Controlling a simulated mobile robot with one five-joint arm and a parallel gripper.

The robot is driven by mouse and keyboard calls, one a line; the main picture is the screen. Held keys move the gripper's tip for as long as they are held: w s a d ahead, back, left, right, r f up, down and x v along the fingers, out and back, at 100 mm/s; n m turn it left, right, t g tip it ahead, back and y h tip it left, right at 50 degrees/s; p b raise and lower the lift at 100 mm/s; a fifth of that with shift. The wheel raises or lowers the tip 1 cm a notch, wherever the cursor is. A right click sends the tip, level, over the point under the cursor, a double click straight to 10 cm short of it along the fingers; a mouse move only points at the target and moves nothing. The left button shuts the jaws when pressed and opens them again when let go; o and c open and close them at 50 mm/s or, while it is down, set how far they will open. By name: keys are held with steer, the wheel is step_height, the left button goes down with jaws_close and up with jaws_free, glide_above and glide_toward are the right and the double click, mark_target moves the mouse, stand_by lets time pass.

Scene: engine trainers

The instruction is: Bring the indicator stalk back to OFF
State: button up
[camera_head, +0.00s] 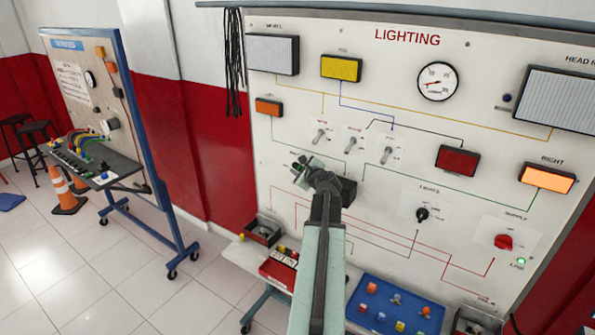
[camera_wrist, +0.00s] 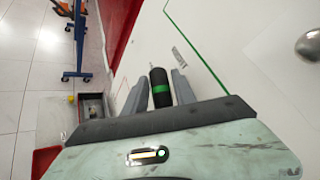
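The indicator stalk (camera_wrist: 160,88), a black rod with a green band, shows in the wrist view between the two fingers of my gripper (camera_wrist: 159,92). The fingers stand apart on either side of it, and I see no firm contact.
The lighting board (camera_head: 400,150) carries several lamps and switches. The right lamp (camera_head: 547,177) glows orange; the left lamp (camera_head: 268,107) looks dimmer. Below are a blue tray (camera_head: 385,325) and a grey bin (camera_head: 262,229). Another trainer (camera_head: 95,95) stands at the left, with open floor before it.

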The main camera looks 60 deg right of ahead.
steer(key=shift+w+d+f, duration=0.1)
steer(key=shift+w+d, duration=0.15)
steer(key=shift+w, duration=0.05)
steer(key=shift+a, duration=0.1)
jaws_close()
stand_by(1.1)
